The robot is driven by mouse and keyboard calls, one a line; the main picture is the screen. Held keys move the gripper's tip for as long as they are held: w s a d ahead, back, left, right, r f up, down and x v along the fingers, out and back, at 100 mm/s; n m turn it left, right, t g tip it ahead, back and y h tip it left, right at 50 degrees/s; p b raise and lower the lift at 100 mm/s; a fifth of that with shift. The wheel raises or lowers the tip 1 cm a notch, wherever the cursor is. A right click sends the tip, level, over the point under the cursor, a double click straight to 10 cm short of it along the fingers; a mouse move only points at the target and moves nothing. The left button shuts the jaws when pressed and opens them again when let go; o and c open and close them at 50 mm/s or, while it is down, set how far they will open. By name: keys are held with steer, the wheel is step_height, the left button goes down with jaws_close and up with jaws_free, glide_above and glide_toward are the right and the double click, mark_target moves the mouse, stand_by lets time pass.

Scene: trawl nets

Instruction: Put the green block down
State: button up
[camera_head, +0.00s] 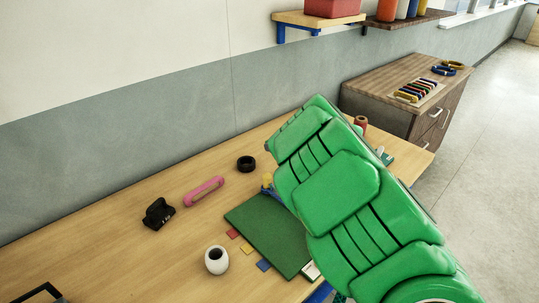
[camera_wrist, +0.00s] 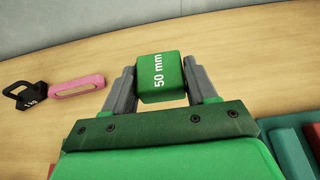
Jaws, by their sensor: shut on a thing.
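The green block (camera_wrist: 163,88), marked "50 mm", sits between the two grey fingers of my gripper (camera_wrist: 159,66) in the wrist view. The fingers press on its left and right sides. The wooden tabletop (camera_wrist: 240,80) shows behind and around it. I cannot tell whether the block touches the table or is held above it. In the head view my green arm hides the gripper and the block.
A green mat (camera_head: 262,235) lies on the table, partly behind my arm.

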steer(key=w+a+f, duration=0.2)
steer(key=w+f, duration=0.3)
steer(key=w, duration=0.4)
glide_above(271, 156)
steer(key=shift+s+f, duration=0.2)
steer(key=shift+f, duration=2.1)
steer(key=shift+w+f, duration=0.1)
steer(key=shift+f, duration=1.55)
steer(key=o, duration=1.1)
steer(key=shift+f, duration=0.1)
steer(key=shift+c, duration=0.2)
